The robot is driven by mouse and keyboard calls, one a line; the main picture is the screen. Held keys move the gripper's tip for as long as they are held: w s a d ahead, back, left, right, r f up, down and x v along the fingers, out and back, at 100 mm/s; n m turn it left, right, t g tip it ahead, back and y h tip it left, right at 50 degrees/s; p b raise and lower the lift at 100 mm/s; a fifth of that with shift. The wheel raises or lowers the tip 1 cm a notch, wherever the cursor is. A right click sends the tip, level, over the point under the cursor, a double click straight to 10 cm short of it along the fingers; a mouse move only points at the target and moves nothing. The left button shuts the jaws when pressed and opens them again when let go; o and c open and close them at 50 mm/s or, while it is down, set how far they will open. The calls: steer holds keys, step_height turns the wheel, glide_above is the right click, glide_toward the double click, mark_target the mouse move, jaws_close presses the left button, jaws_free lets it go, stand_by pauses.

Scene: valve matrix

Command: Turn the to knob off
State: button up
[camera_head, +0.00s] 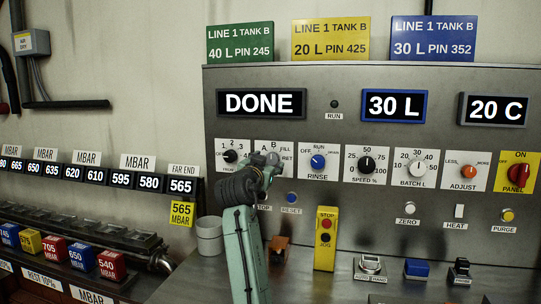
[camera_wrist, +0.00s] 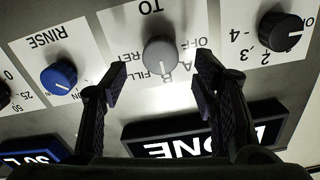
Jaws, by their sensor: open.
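The grey TO knob (camera_wrist: 161,55) shows in the wrist view, upside down, on a white plate marked OFF, A, B, FILL and RET. Its pointer faces down in that view, toward the letters; I cannot tell the exact mark. My gripper (camera_wrist: 161,73) is open, one finger to each side of the knob and the gap between them empty of contact as far as I can see. In the head view my gripper (camera_head: 264,162) is in front of the TO plate (camera_head: 273,146) and hides most of the knob.
The black numbered knob (camera_head: 230,156) is close on the left and the blue RINSE knob (camera_head: 318,161) close on the right. The DONE display (camera_head: 261,104) is above. A yellow STOP/JOG box (camera_head: 325,240) stands below right.

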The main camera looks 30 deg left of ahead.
mark_target(271, 160)
steer(key=shift+p+x, duration=0.55)
steer(key=shift+x, duration=1.35)
steer(key=shift+c, duration=0.4)
steer(key=c, duration=1.1)
